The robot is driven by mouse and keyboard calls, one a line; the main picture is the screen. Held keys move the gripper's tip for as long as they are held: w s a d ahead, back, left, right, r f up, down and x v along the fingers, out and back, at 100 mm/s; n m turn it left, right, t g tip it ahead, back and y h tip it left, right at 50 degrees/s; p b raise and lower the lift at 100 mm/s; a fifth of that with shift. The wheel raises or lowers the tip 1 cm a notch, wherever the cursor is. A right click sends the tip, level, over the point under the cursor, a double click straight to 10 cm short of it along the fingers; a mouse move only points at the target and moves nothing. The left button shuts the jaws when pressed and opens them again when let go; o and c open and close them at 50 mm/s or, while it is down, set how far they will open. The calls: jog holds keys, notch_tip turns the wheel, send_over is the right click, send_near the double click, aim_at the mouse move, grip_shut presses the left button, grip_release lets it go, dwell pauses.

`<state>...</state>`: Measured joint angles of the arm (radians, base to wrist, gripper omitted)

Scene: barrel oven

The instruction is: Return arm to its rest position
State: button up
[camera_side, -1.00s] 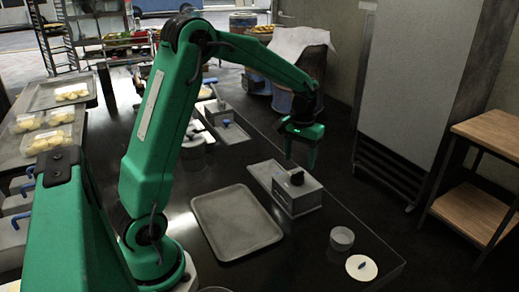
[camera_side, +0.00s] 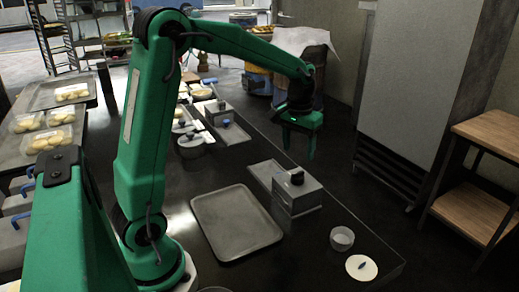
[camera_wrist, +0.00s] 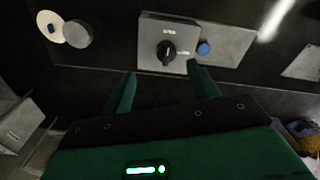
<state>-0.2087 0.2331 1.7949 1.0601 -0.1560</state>
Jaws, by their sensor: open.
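My gripper (camera_side: 299,140) hangs above the far edge of the dark counter (camera_side: 340,215) in the side view, beyond a grey box with a black knob (camera_side: 297,198). Its green fingers are apart with nothing between them in the wrist view (camera_wrist: 160,85). The wrist view also shows the black knob (camera_wrist: 167,52) on its grey panel, ahead of the fingers and not touching them. My arm is raised and reaches out over the counter.
A grey tray (camera_side: 235,222) lies empty on the counter. A small cup (camera_side: 342,238) and a white disc (camera_side: 361,267) stand at the near right. Lidded pots (camera_side: 190,145) and another grey box (camera_side: 220,114) stand farther back. A wooden shelf (camera_side: 490,142) is at the right.

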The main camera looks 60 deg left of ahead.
jog(key=s+d+r+m+t, duration=0.2)
jog(key=s+d+r, duration=0.1)
jog(key=s, duration=0.7)
jog(key=s+d+r+m+t, duration=0.2)
jog(key=s+d, duration=0.4)
jog(key=s, duration=0.4)
jog(key=shift+r+t, duration=0.5)
jog(key=shift+s, duration=0.1)
